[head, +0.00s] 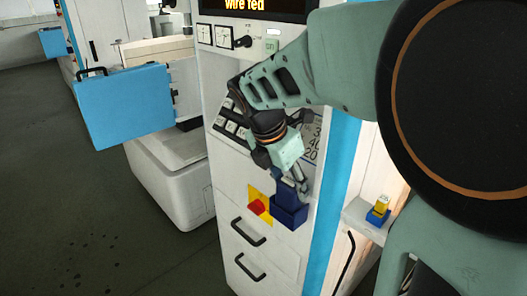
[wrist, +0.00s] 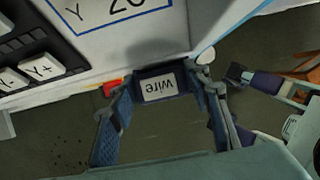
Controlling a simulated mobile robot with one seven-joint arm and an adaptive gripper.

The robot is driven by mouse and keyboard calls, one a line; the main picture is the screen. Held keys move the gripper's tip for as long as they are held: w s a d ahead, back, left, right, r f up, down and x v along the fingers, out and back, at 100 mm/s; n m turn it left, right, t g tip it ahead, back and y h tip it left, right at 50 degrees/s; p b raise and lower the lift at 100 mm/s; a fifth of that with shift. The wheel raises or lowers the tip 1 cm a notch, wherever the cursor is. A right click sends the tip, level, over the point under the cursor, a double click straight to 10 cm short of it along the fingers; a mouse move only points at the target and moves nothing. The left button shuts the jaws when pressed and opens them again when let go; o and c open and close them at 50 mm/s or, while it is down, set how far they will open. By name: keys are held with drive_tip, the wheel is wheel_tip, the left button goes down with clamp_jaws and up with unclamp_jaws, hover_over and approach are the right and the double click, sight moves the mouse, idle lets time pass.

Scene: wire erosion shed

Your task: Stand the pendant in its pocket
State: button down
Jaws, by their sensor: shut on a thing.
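The pocket (head: 290,212) is a dark blue open box on the white machine's front, right of a red stop button. My gripper (head: 302,186) points down just above it and is shut on the dark blue pendant (head: 284,192). In the wrist view, a dark blue face with a white label reading "wire" (wrist: 158,87), upside down, lies between the fingertips (wrist: 162,83). The fingers and arm hide part of the pendant. I cannot tell whether its lower end is inside the pocket or only above it.
The red stop button (head: 257,207) on its yellow plate is close left of the pocket. Drawer handles (head: 248,232) project below. A small yellow and blue object (head: 380,208) stands on a shelf at right. A blue panel (head: 124,105) juts out at left, with open floor below it.

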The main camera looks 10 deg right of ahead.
drive_tip(key=shift+d, duration=0.15)
drive_tip(key=c, duration=1)
unclamp_jaws()
drive_tip(key=shift+f, duration=0.1)
drive_tip(key=shift+c, duration=0.2)
drive_tip(key=v, duration=0.7)
drive_tip(key=shift+r+p, duration=0.4)
